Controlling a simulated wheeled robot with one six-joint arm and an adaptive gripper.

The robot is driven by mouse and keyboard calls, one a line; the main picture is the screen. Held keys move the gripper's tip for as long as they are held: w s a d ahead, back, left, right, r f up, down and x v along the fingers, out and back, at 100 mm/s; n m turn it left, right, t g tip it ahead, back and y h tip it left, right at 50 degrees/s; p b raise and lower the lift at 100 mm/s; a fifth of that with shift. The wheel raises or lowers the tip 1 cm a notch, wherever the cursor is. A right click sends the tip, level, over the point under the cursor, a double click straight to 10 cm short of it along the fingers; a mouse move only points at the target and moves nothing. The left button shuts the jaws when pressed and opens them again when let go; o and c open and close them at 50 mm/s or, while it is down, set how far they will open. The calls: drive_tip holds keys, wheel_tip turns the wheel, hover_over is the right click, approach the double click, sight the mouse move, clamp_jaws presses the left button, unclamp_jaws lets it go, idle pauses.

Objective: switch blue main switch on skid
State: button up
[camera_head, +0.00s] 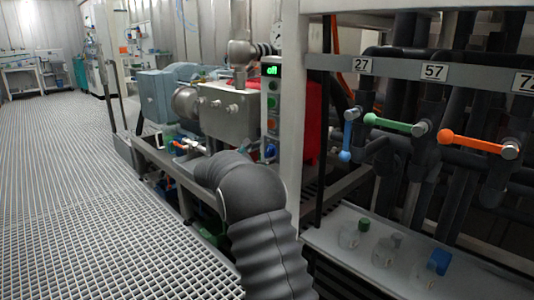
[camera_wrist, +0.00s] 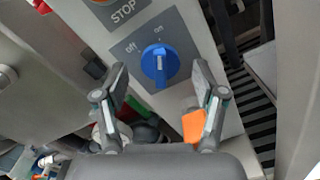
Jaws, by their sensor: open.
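The blue main switch (camera_wrist: 160,65) is a round rotary knob on a grey panel in the wrist view. It sits between the printed words "off" on its left and "on" on its upper right. My gripper (camera_wrist: 160,82) is open, with one finger on each side of the knob in the picture and nothing between them. I cannot tell how far the fingertips are from the panel. In the head view the switch (camera_head: 270,151) shows small and blue at the bottom of the control box (camera_head: 271,105) on the skid, and my arm hides the gripper.
A "STOP" label (camera_wrist: 124,11) lies above the switch. An orange valve handle (camera_head: 470,143), a green one (camera_head: 395,125) and a blue one (camera_head: 347,140) stand on the right rack. Several sample bottles (camera_head: 386,250) stand on the shelf below. The grating floor (camera_head: 90,190) is clear at left.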

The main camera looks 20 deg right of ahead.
drive_tip(key=shift+x, duration=0.9)
drive_tip(key=c, duration=1.1)
